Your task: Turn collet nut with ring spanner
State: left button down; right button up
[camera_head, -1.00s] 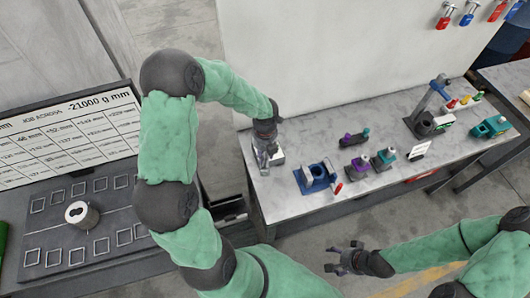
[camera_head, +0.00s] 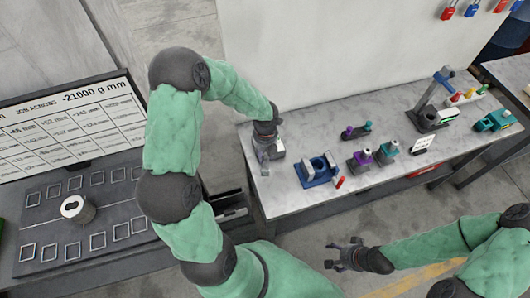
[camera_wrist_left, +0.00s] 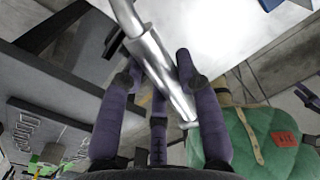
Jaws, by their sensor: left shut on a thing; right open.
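My left gripper (camera_head: 264,166) is over the left end of the marble-topped bench. In the left wrist view its purple fingers (camera_wrist_left: 160,95) are shut on a shiny metal bar (camera_wrist_left: 150,55), which looks like the spanner's handle. The bar runs slantwise between the fingers; its upper end leaves the picture, so I see no ring. In the head view the spanner is too small to make out. A blue fixture (camera_head: 309,182) with a round opening stands right of this gripper; I cannot pick out a collet nut on it. My right gripper (camera_head: 343,256) is open and empty in front of the bench.
A red-handled item (camera_head: 340,183) lies beside the blue fixture. Purple and teal fixtures (camera_head: 361,161) and a grey stand (camera_head: 429,121) are further right. Bare bench lies at the front left.

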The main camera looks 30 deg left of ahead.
pick_arm(q)
jog(key=shift+p, duration=0.75)
dwell(2.0)
jog(key=shift+f+b, duration=0.8)
jog(key=shift+f, duration=0.45)
dwell(1.2)
jog(key=shift+w+d+n+b, duration=0.45)
jog(key=shift+w+d+n, duration=0.1)
jog(key=shift+d+n, duration=0.4)
jog(key=shift+w+d+n+b, duration=0.4)
jog(key=shift+w+d+n, duration=0.35)
jog(key=shift+n, duration=0.3)
